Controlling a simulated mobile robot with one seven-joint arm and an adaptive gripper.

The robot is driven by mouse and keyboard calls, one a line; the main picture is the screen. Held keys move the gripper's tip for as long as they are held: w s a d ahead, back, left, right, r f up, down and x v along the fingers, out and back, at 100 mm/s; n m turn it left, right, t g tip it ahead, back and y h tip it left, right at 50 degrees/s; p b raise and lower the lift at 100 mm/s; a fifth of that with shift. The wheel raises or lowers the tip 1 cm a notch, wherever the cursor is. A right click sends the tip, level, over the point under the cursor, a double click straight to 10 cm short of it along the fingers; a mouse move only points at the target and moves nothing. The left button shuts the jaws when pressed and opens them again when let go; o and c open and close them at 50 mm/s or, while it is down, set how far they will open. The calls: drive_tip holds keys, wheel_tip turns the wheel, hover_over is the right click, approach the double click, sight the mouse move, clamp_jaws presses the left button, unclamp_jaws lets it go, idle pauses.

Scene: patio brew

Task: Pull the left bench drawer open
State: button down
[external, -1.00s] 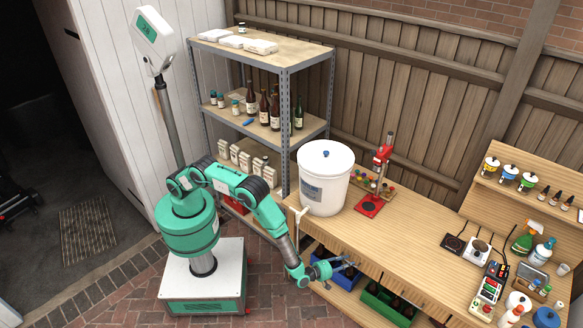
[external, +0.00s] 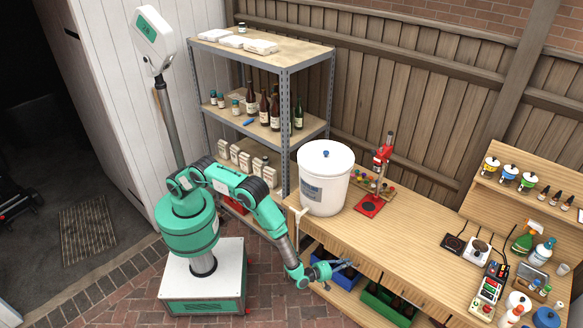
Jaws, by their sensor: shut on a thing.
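The wooden workbench (external: 412,235) runs from the middle to the lower right in the external view. My gripper (external: 345,265) is at the front of its left part, just below the edge of the top. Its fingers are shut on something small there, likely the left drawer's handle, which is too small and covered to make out. The left drawer's front lies under the bench top's edge and cannot be clearly told apart from it. No clear gap of an open drawer shows.
A blue crate (external: 317,256) and a green crate (external: 382,308) with bottles stand under the bench, close to my gripper. A white bucket (external: 325,180) and a red bottle capper (external: 370,205) stand on top. A metal shelf (external: 286,120) stands behind my arm.

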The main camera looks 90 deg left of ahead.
drive_tip(key=s+d+p, duration=0.3)
drive_tip(key=s+d, duration=2)
drive_tip(key=s, duration=0.1)
drive_tip(key=shift+d, duration=0.4)
drive_tip(key=shift+f, duration=0.1)
drive_tip(key=c, duration=1.7)
unclamp_jaws()
drive_tip(key=shift+s+d, duration=0.15)
drive_tip(key=v, duration=1.1)
drive_tip(key=shift+s, duration=0.35)
